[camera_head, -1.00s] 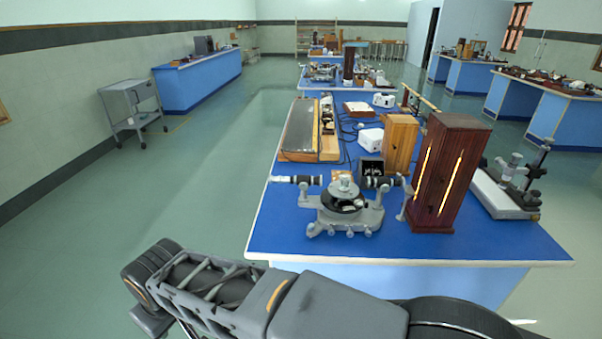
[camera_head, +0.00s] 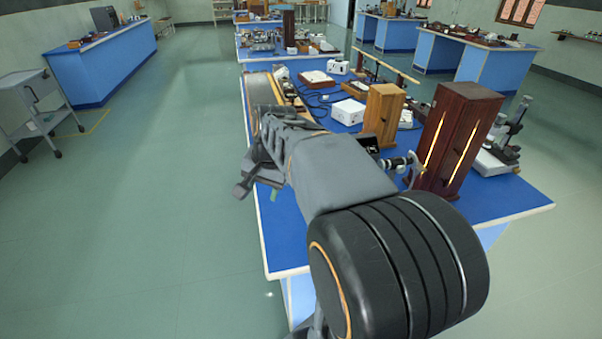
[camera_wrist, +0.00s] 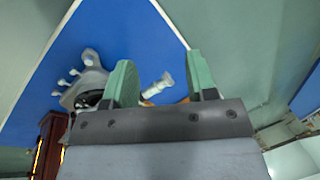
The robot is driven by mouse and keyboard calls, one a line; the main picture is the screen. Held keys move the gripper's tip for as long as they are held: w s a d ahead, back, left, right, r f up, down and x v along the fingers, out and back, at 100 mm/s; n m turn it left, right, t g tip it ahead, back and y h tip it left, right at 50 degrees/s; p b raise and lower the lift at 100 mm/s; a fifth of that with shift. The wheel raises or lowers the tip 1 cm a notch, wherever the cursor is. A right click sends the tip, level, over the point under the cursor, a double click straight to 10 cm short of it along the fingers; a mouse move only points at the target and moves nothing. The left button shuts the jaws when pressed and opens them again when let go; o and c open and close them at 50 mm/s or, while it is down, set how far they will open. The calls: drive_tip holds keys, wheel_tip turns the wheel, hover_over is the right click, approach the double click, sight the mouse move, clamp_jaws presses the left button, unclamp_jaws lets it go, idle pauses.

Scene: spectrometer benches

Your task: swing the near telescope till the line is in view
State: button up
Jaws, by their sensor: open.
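The spectrometer (camera_wrist: 88,80) shows in the wrist view as a grey footed base on the blue bench top. The pale end of a telescope tube (camera_wrist: 158,88) shows in the gap between my fingers, beyond them. My gripper (camera_wrist: 160,72) is open, its two green fingers apart, with nothing seen clamped. In the head view my arm hides most of the spectrometer. Only its tube on the lamp side (camera_head: 398,163) shows, beside the dark red wooden lamp housing (camera_head: 458,140) with glowing slits. The eyepiece view and any line are not shown.
The blue bench (camera_head: 510,197) also carries a light wooden box (camera_head: 383,115), a white box (camera_head: 348,111) and a stand instrument (camera_head: 505,140) at the right. A grey trolley (camera_head: 32,105) stands at the left. The floor left of the bench is clear.

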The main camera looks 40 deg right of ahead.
drive_tip(key=w+d+r+m+t+y, duration=0.1)
drive_tip(key=w+d+m, duration=0.1)
drive_tip(key=d+m, duration=0.6)
drive_tip(key=w+d+r+m+y, duration=0.15)
drive_tip(key=d+m, duration=0.25)
drive_tip(key=d, duration=0.8)
drive_tip(key=x, duration=1.3)
drive_tip(key=shift+w+f, duration=0.3)
drive_tip(key=shift+c, duration=0.2)
drive_tip(key=shift+a, duration=0.1)
clamp_jaws()
